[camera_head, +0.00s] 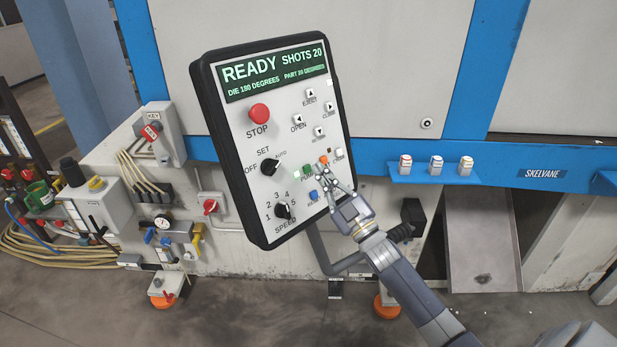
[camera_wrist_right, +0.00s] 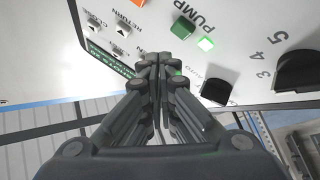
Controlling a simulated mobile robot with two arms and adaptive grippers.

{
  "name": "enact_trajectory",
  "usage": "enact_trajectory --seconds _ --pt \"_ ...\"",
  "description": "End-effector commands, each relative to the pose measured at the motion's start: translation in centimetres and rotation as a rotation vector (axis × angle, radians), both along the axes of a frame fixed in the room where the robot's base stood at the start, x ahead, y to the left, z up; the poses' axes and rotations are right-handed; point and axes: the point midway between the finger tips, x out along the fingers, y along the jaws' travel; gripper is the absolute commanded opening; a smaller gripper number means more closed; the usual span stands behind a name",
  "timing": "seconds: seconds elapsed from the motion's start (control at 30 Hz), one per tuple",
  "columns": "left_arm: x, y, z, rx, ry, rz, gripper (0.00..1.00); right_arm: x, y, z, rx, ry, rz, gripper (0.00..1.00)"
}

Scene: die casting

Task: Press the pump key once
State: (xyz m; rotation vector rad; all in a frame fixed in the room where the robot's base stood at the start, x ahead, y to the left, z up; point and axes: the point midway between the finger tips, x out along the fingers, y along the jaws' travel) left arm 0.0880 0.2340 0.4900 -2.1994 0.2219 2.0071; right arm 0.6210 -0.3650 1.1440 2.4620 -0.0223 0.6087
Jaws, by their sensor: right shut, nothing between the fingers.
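The pump key is a small green square on the control panel (camera_head: 229,140), labelled PUMP. It shows in the head view (camera_head: 307,169) and at the top of the wrist view (camera_wrist_right: 185,27). My left gripper is out of view.
An orange key (camera_head: 324,160) and a blue key (camera_head: 314,196) sit close by. The panel also has a red STOP button (camera_head: 260,113), two black knobs and arrow keys. The screen (camera_head: 276,71) reads READY, SHOTS 20. A blue machine beam (camera_head: 545,174) runs behind.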

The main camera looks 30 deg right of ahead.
Motion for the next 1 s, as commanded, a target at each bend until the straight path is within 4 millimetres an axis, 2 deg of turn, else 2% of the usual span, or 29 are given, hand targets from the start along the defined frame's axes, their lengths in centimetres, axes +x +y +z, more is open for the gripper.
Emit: enact_trajectory --seconds 0.03,0.3,1.0 --pt "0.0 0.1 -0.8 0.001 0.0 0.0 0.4 0.5 0.1 -0.5 0.0 -0.001 0.0 0.0" --pt "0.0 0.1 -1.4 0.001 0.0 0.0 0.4 1.7 0.4 -0.6 0.0 -0.001 0.001 0.0" --pt "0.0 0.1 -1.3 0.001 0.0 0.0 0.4 1.7 0.4 -0.6 0.0 0.0 0.0 0.0"
